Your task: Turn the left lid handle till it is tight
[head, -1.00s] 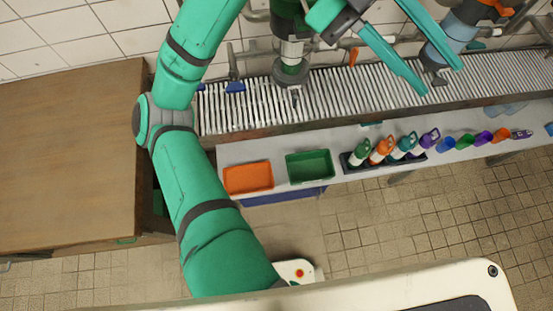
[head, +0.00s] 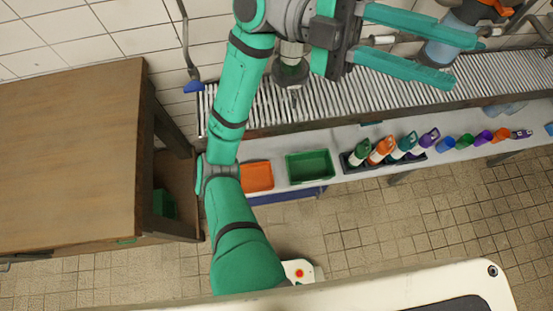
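My gripper (head: 466,61) is at the upper right in the head view. Its two long teal fingers point right and are spread apart, with nothing clamped between them. The fingertips overlap the blue-grey vessel (head: 440,52) in the picture; I cannot tell if they touch it. A second, dark green and grey vessel (head: 291,74) stands to the left, its upper part hidden behind my wrist. No lid handle can be made out clearly. An orange part (head: 497,8) shows at the top right edge, above the blue-grey vessel.
A slatted conveyor (head: 300,110) runs below the wall. In front are an orange tray (head: 258,177), a green tray (head: 309,166) and several bottles (head: 381,150) on a grey bench (head: 450,152). A wooden cabinet (head: 70,150) stands left. A blue-tipped hanging rod (head: 193,87) is beside my arm.

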